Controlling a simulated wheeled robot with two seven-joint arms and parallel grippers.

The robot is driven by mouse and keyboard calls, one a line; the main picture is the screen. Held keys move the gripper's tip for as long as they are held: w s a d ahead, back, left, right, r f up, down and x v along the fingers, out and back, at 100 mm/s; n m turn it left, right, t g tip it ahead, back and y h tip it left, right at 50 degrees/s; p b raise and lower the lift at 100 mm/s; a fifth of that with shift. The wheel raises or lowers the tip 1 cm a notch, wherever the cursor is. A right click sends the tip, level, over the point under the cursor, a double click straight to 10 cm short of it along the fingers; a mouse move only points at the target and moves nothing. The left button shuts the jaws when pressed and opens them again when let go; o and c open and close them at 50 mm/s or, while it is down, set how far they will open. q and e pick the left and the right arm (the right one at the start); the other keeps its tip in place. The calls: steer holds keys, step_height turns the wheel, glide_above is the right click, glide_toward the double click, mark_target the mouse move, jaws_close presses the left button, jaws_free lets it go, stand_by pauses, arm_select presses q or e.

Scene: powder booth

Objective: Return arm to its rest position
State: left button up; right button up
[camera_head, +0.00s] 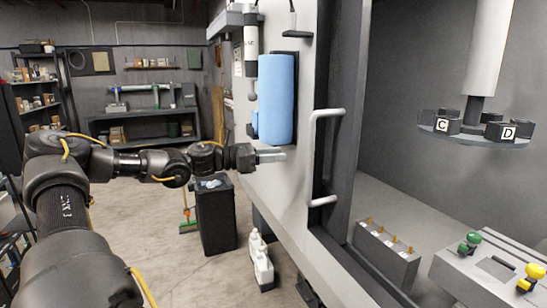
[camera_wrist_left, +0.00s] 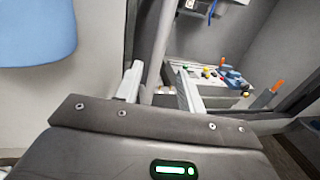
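My left arm reaches in from the left in the head view. Its gripper (camera_head: 271,155) points right, in front of the pale booth door and just below the blue roll. In the left wrist view my left gripper (camera_wrist_left: 160,88) has its two fingers apart with nothing held between them. The grey bar handle (camera_head: 313,155) is to the right of the fingertips and apart from them in the head view. In the left wrist view the bar (camera_wrist_left: 161,40) shows beyond the gap between the fingers. My right gripper is in neither view.
The blue roll (camera_head: 276,100) hangs on the booth's pale panel (camera_head: 290,185). Right of it is the booth opening, with a round hanging rack (camera_head: 462,139) and a control box (camera_head: 490,270). A black bin (camera_head: 215,220) and white bottles (camera_head: 261,262) stand on the floor.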

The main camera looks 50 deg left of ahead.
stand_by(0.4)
